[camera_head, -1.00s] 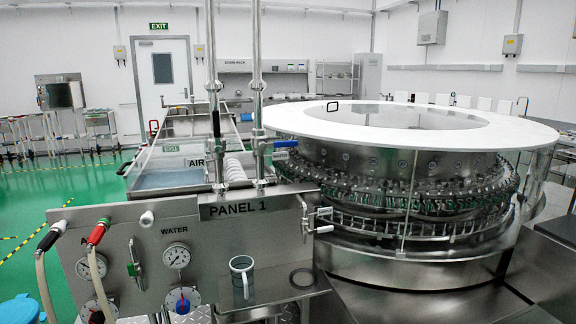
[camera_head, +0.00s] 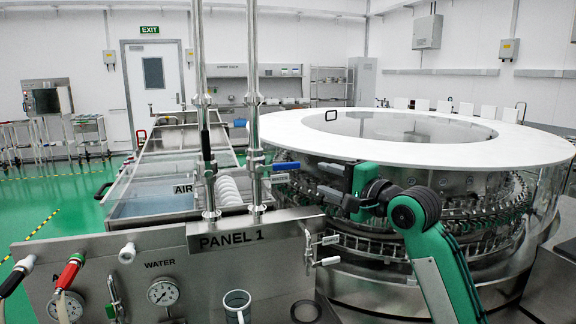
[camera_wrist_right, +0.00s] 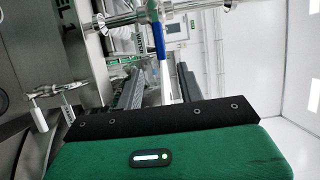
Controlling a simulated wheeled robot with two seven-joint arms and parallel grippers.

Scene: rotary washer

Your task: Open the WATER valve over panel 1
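The WATER valve over panel 1 has a blue lever handle (camera_head: 285,166) on the right vertical pipe, sticking out level to the right. Its WATER tag (camera_head: 277,178) hangs just below. The PANEL 1 plate (camera_head: 231,239) is below the pipes. My right gripper (camera_head: 326,182) is to the right of the handle and slightly lower, fingers pointing left, open and empty. In the right wrist view the blue handle (camera_wrist_right: 158,38) shows beyond the gap between the two dark fingers (camera_wrist_right: 160,84), apparently not touching them. My left gripper is not in view.
The AIR pipe (camera_head: 199,60) with a black lever stands left of the WATER pipe (camera_head: 252,60). The round washer (camera_head: 400,128) with its white rim is behind my right arm.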

